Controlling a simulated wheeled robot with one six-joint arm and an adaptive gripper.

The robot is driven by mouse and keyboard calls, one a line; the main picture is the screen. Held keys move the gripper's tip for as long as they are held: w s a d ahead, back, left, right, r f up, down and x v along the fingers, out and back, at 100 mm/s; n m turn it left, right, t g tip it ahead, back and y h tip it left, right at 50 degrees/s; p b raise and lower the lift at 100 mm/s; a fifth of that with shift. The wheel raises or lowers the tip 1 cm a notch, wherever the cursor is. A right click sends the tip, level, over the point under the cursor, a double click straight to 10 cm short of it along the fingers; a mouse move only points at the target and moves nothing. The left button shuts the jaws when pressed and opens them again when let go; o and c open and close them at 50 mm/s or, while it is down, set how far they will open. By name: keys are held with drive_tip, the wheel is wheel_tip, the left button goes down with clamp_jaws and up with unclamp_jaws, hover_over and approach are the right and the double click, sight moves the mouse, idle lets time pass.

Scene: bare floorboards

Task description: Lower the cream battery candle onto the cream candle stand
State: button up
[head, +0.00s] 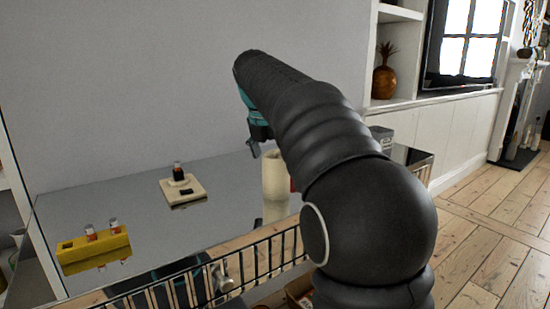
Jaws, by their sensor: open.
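A cream cylinder (273,174), which looks like the battery candle, stands upright on the glossy grey tabletop. My arm covers its right side. A flat cream square block (194,187), which looks like the candle stand, lies to its left. My gripper (254,149) is open and seems empty, above and slightly left of the cylinder. My arm hides part of the gripper. I cannot tell its exact distance from the cylinder.
A yellow block (92,250) with two small orange and white pieces sits at the table's front left. The reflective tabletop (130,205) is clear between the blocks. A black wire rack (265,255) runs along the near edge. A grey box (381,136) stands behind my arm.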

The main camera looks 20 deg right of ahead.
drive_tip(key=shift+c, duration=0.3)
drive_tip(key=c, duration=1.3)
drive_tip(key=shift+r+p, duration=0.35)
drive_tip(key=shift+r, duration=2.15)
